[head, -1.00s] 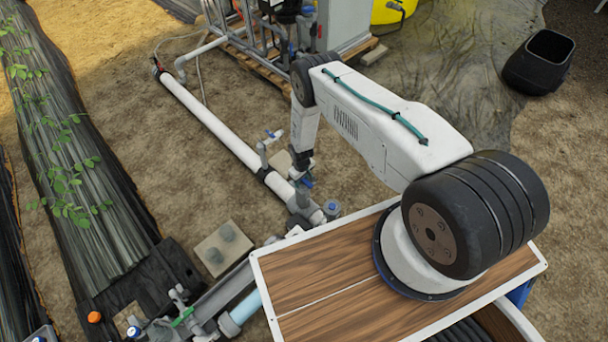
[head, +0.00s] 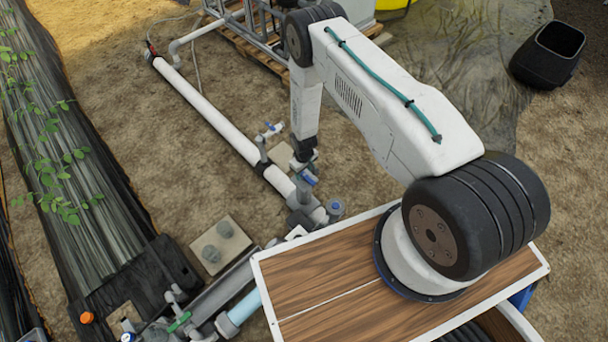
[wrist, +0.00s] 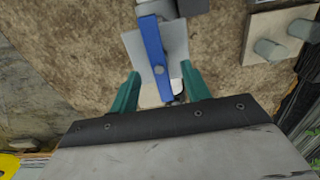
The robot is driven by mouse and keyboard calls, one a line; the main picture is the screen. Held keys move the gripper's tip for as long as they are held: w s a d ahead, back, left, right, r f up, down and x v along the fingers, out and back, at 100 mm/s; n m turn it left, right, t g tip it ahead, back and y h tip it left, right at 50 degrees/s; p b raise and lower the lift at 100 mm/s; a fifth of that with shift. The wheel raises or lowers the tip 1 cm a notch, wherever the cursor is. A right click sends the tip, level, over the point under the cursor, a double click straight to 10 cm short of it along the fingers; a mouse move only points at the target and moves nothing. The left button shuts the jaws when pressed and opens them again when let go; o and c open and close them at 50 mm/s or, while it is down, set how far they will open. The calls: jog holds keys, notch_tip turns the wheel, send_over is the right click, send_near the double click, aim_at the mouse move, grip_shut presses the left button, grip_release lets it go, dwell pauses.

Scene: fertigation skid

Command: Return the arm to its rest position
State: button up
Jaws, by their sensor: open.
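My arm (head: 385,95) reaches from its base on the wood-topped deck out over the pipework, with its elbow high and its forearm pointing down. In the wrist view my gripper (wrist: 160,73) is open, its two green fingers spread apart. A blue lever handle (wrist: 154,50) shows between the fingers, in front of a pale grey plate. I cannot tell whether a finger touches the lever. In the head view a blue handle (head: 310,180) shows just below my wrist. The fingers are hard to make out there.
A long white pipe (head: 205,110) runs along the ground left of my forearm. Grey fittings and a concrete block (head: 221,245) lie at lower left. A plant bed (head: 75,190) is at left. A black bin (head: 548,55) stands at upper right. Bare soil lies between.

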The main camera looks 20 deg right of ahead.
jog(key=shift+s+r, duration=0.1)
jog(key=shift+r, duration=0.2)
jog(key=w+r+m, duration=0.1)
jog(key=w+r, duration=0.3)
jog(key=r, duration=1.4)
jog(key=w+r+m, duration=0.1)
jog(key=w+r, duration=0.2)
jog(key=r, duration=1.6)
jog(key=s+d+r, duration=0.1)
jog(key=s+r, duration=0.3)
jog(key=r, duration=0.6)
jog(key=s+d+r, duration=0.1)
jog(key=s+r, duration=0.3)
jog(key=r, duration=0.6)
jog(key=s+r+m+t, duration=0.1)
jog(key=s+r, duration=1.1)
jog(key=s, duration=0.7)
jog(key=s+d+r+m, duration=0.1)
jog(key=s+r, duration=0.2)
jog(key=s, duration=0.8)
jog(key=shift+d+m, duration=0.15)
jog(key=shift+m, duration=0.15)
